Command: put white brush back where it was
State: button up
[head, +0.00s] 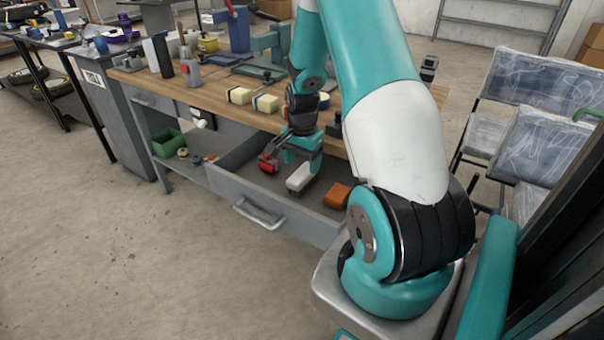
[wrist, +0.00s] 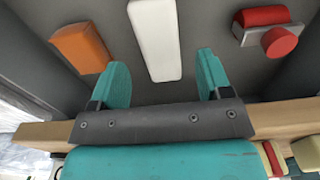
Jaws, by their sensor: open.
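The white brush (head: 300,177) lies in the open grey drawer (head: 313,230) of the workbench. It also shows in the wrist view (wrist: 155,40), top centre, with its long white back facing the camera. My gripper (head: 302,162) is over the drawer, pointing down, close to the brush. In the wrist view my gripper (wrist: 162,62) is open, with one teal finger on each side of the brush's near end. Both fingers look apart from the brush, and nothing is held. The brush's underside is mostly hidden.
In the drawer, an orange brush-like block (wrist: 82,48) and a red tool (wrist: 268,25) lie on either side of the white brush. Cream-and-yellow blocks (head: 266,103) stand on the wooden benchtop (head: 215,92) above. A green bin (head: 167,143) sits on the lower shelf.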

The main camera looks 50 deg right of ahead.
aim_at(302, 173)
notch_tip(302, 173, up, 6)
jog(key=shift+f, duration=0.25)
jog(key=shift+a+r, duration=0.1)
jog(key=w+a+r+n+t+y, duration=0.1)
jog(key=a+r+n, duration=0.4)
jog(key=a, duration=0.5)
jog(key=a+r+n+y, duration=0.1)
jog(key=a+r+n, duration=0.4)
jog(key=a, duration=0.5)
jog(key=s+a+r+n+y, duration=0.1)
jog(key=s+a+r+n, duration=0.2)
jog(key=s+a+n, duration=0.4)
jog(key=s+a+r+n+g+y, duration=0.1)
jog(key=s+a+r+n, duration=0.3)
jog(key=s+a+n, duration=0.3)
jog(key=s+a, duration=0.2)
jog(key=a, duration=0.2)
jog(key=shift+s, duration=0.15)
jog(key=shift+r, duration=0.1)
